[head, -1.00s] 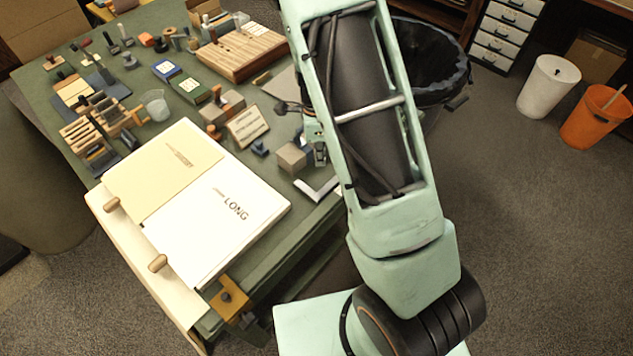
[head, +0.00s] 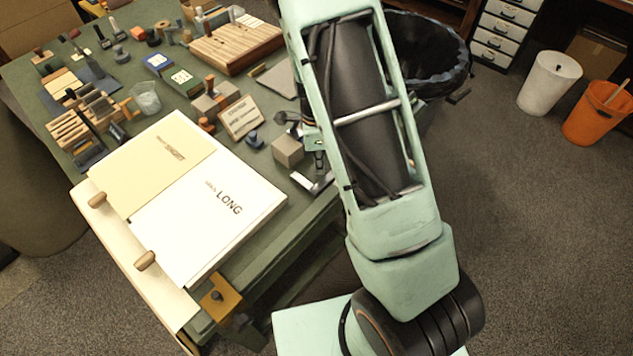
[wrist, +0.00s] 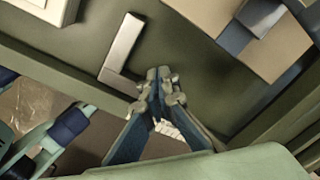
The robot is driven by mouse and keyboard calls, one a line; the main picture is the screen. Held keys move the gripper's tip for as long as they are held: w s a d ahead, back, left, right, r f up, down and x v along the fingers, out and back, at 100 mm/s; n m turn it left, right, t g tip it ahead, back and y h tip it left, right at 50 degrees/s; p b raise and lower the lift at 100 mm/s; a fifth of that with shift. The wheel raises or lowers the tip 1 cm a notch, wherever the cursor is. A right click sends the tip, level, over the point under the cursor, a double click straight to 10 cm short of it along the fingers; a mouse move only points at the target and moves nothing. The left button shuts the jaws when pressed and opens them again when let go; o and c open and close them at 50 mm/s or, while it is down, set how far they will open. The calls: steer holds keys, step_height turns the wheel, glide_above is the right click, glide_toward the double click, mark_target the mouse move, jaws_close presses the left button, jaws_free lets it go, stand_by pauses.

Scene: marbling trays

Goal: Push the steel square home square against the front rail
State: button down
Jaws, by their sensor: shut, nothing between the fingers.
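The steel square (wrist: 122,48) is a bright L-shaped piece lying flat on the green bench top in the wrist view. Its long leg runs away from the front rail (wrist: 60,72); its short leg lies close beside the rail, roughly along it. I cannot tell whether they touch. In the head view the steel square (head: 311,187) is at the bench's near right edge, partly hidden by my arm and gripper. My gripper (wrist: 160,80) is shut and empty, its fingertips just beside the short leg's free end; contact is unclear.
A grey cube (head: 288,150) stands just behind the square in the head view. A board with white sheets (head: 215,215) covers the bench's near left. A small sign (head: 241,118), coloured boxes and wooden racks crowd farther back.

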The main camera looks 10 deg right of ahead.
steer(key=shift+f+b, duration=0.55)
steer(key=shift+f, duration=0.15)
steer(key=shift+r, duration=0.15)
stand_by(0.5)
steer(key=shift+s+d, duration=0.4)
steer(key=shift+s, duration=0.15)
steer(key=shift+s+d, duration=0.1)
stand_by(0.4)
stand_by(0.4)
steer(key=r+p, duration=0.4)
steer(key=shift+w+a+r, duration=0.3)
steer(key=shift+w+r, duration=0.05)
steer(key=shift+w, duration=0.05)
steer(key=shift+r+p, duration=0.1)
steer(key=shift+p, duration=0.25)
